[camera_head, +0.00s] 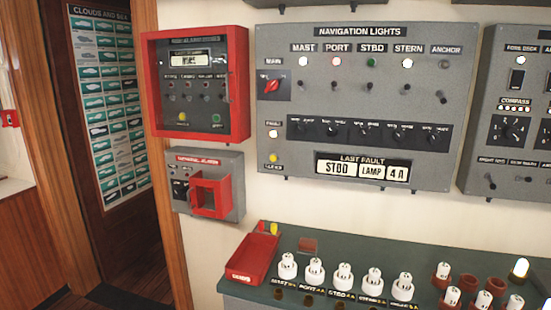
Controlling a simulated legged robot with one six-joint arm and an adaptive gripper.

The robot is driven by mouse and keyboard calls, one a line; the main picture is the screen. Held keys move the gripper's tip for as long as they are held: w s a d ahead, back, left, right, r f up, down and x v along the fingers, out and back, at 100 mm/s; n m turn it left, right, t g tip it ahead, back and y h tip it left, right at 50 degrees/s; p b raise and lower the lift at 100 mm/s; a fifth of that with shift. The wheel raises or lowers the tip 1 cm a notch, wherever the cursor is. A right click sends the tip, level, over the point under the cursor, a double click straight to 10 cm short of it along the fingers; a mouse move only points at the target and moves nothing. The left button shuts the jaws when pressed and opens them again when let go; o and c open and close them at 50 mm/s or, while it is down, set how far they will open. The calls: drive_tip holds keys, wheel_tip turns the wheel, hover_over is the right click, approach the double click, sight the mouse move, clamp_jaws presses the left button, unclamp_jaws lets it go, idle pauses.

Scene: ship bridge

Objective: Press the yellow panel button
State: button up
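A small round yellow button (273,158) is at the lower left of the grey navigation lights panel (240,60) on the wall. It sits below a pale round lamp or button (273,133) marked FAULT. Its own label is too small to read surely. Another small yellow round part (182,117) is inside the red-framed box (241,95) to the left, beside a green one (216,118). I cannot tell from the picture alone which yellow part the task means. My gripper is not in view.
A grey alarm box with a red guard (211,196) juts from the wall below the red-framed box. A dark green counter (262,286) stands below, with a red tray (252,259) and several white lamps (343,275). A doorway is at left.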

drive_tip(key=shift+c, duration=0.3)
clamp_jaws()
